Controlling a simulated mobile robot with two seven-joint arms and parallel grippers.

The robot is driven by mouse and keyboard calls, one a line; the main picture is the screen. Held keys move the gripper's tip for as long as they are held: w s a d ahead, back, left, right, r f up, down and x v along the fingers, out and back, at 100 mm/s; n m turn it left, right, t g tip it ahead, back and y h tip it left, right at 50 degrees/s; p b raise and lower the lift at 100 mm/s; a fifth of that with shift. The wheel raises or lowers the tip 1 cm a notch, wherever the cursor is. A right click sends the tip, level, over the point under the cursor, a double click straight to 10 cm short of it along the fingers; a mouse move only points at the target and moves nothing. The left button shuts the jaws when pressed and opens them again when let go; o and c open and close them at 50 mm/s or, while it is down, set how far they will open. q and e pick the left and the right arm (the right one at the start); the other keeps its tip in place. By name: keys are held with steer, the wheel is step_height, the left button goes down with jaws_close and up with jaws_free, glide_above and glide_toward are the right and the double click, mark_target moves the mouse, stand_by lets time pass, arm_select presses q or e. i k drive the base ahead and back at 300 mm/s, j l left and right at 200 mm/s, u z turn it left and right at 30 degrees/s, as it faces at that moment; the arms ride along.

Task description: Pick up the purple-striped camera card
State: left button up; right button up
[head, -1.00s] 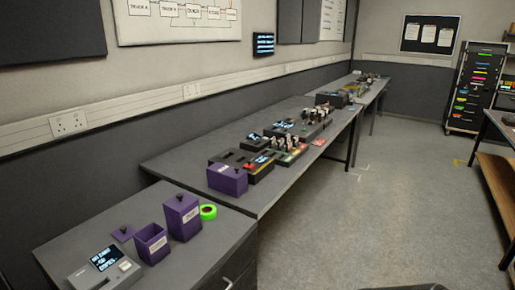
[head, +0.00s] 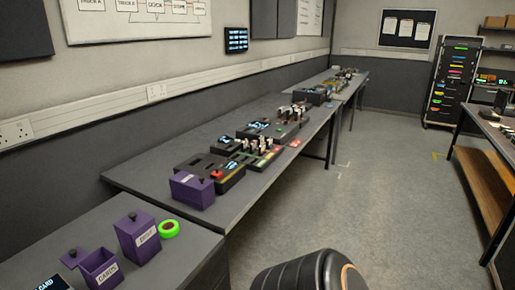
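I cannot make out a purple-striped camera card in the head view. An open purple box labelled CARDS (head: 101,268) stands on the near table at lower left, and I cannot see what lies inside it. A small flat purple lid with a knob (head: 73,257) lies beside it. Neither of my grippers shows. Only a dark rounded link, which looks like part of my own arm, rises at the bottom edge.
A taller lidded purple box (head: 137,238) and a green tape roll (head: 169,229) stand on the near table. Another purple box (head: 192,190) and several black devices (head: 212,170) line the long bench (head: 135,172). Open floor (head: 365,210) lies to the right.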

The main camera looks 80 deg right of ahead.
mark_target(253, 146)
steer(key=k+l, duration=0.1)
steer(key=l, duration=0.55)
steer(key=k+l, duration=0.1)
steer(key=l, duration=0.55)
steer(key=k+l, duration=0.1)
steer(key=l, duration=1.25)
steer(key=k+l, duration=0.15)
steer(key=l, duration=0.5)
steer(key=k+l, duration=0.1)
steer(key=l, duration=0.55)
steer(key=k+l, duration=0.1)
steer(key=l, duration=0.55)
